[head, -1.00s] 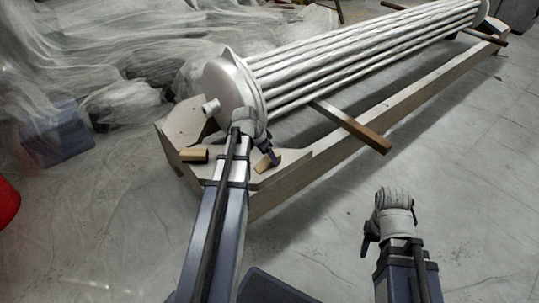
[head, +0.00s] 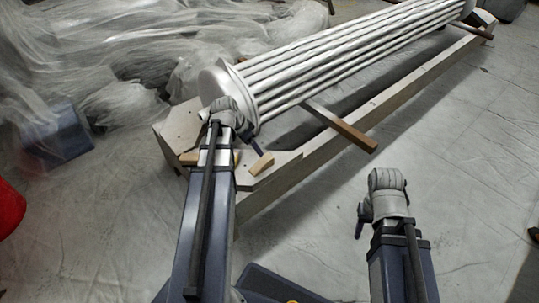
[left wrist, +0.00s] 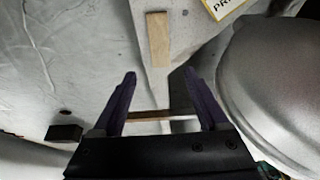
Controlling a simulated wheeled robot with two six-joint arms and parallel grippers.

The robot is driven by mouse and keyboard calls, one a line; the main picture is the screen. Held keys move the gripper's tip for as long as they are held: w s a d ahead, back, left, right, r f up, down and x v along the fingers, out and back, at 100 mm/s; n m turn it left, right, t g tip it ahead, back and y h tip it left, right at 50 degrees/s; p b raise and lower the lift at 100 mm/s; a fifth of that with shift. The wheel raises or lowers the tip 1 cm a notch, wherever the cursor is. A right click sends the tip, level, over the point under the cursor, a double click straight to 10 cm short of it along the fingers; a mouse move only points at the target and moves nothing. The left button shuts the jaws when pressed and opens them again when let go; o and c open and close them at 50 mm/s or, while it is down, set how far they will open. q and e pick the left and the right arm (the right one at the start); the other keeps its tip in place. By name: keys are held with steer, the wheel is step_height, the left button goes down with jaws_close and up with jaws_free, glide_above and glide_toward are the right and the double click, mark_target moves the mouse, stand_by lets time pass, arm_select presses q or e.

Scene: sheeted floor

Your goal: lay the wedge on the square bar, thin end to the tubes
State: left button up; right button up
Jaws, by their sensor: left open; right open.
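A small tan wooden wedge (head: 262,164) lies flat on the pale cradle end, just in front of the round end plate. A wooden wedge (left wrist: 158,38) shows in the left wrist view, beyond the fingertips. My left gripper (head: 255,147) is open and empty, above and behind the wedge, apart from it; its fingers (left wrist: 160,77) stand wide. The brown square bar (head: 345,131) sticks out from under the silver tubes (head: 345,55) towards the right. It seems to show between the fingers in the wrist view (left wrist: 160,116). My right gripper (head: 362,212) is open over bare floor.
The silver end plate (head: 222,84) stands close to my left gripper. Another wood piece (head: 190,158) lies on the cradle, partly behind my left arm. The cradle's long rail (head: 390,92) runs to the back right. Plastic sheeting (head: 95,50) covers the left; the floor at right is open.

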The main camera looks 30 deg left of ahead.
arm_select(q)
steer(key=s+d+g+y, duration=0.1)
steer(key=s+d, duration=0.3)
steer(key=d, duration=0.6)
steer(key=s+d+f+g+y, duration=0.1)
steer(key=s+d, duration=0.3)
steer(key=d, duration=0.7)
steer(key=s+d+g+y, duration=0.1)
steer(key=s+d, duration=0.4)
steer(key=d, duration=0.5)
steer(key=shift+d+f+g, duration=0.25)
steer(key=shift+d+g, duration=0.15)
steer(key=shift+g, duration=0.3)
step_height(320, 180, up, 42)
steer(key=p, duration=4.2)
steer(key=shift+n, duration=0.3)
steer(key=shift+f, duration=0.1)
